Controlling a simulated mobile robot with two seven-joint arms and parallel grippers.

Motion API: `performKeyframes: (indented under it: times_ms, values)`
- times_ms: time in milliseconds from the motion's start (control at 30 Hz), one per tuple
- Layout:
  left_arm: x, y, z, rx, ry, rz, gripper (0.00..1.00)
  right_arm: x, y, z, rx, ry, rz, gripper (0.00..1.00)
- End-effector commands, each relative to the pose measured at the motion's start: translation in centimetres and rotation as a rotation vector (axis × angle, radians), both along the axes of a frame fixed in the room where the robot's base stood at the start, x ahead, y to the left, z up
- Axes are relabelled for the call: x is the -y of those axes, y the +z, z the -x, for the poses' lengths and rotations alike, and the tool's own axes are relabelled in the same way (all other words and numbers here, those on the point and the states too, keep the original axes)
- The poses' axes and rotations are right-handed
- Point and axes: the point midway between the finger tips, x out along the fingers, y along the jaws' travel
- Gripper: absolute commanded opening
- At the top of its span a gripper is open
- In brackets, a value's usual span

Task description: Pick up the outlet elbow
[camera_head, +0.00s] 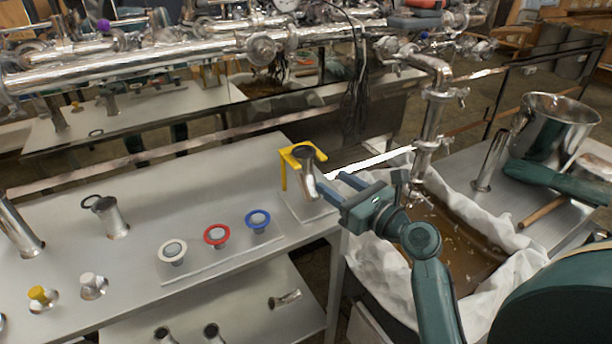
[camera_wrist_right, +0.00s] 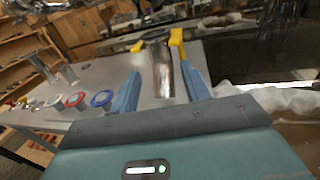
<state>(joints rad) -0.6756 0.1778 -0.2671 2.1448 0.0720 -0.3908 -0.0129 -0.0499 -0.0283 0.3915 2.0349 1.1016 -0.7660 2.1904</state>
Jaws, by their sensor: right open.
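The outlet elbow (camera_head: 308,180), a shiny bent metal tube with a dark-rimmed mouth, hangs upright in a yellow stand (camera_head: 284,172) at the table's right corner. My right gripper (camera_head: 329,178) is open just right of the elbow, its two blue fingers pointing toward it. In the right wrist view, the elbow (camera_wrist_right: 163,72) shows between the open fingers (camera_wrist_right: 160,88), with the yellow stand (camera_wrist_right: 177,45) at its top. I see no contact between fingers and elbow. My left gripper is not in view.
Three ringed fittings, white (camera_head: 172,252), red (camera_head: 217,235) and blue (camera_head: 258,221), sit on the metal table (camera_head: 130,265). A cloth-lined basin (camera_head: 450,240) of brown liquid lies right, below a vertical pipe (camera_head: 432,120). A steel pot (camera_head: 552,130) stands far right.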

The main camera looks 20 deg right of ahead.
Motion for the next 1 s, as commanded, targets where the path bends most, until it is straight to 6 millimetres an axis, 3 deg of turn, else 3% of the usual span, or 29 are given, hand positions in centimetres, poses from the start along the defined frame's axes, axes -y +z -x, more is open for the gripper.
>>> performKeyframes:
  times_ms: [200, 467, 700, 1000]
  values:
    - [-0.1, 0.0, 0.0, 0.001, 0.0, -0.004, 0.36, -1.1, 0.0, -3.8, 0.001, 0.0, 0.001, 0.47]
    - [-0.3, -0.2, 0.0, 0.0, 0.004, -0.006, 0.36, -1.7, -0.4, -5.7, 0.001, 0.001, 0.002, 0.47]
    - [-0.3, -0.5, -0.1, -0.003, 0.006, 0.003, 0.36, -2.7, -1.2, -9.0, 0.0, 0.0, 0.004, 0.47]
    - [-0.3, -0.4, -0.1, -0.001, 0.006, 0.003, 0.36, -2.9, -1.2, -9.8, -0.001, -0.001, 0.004, 0.47]
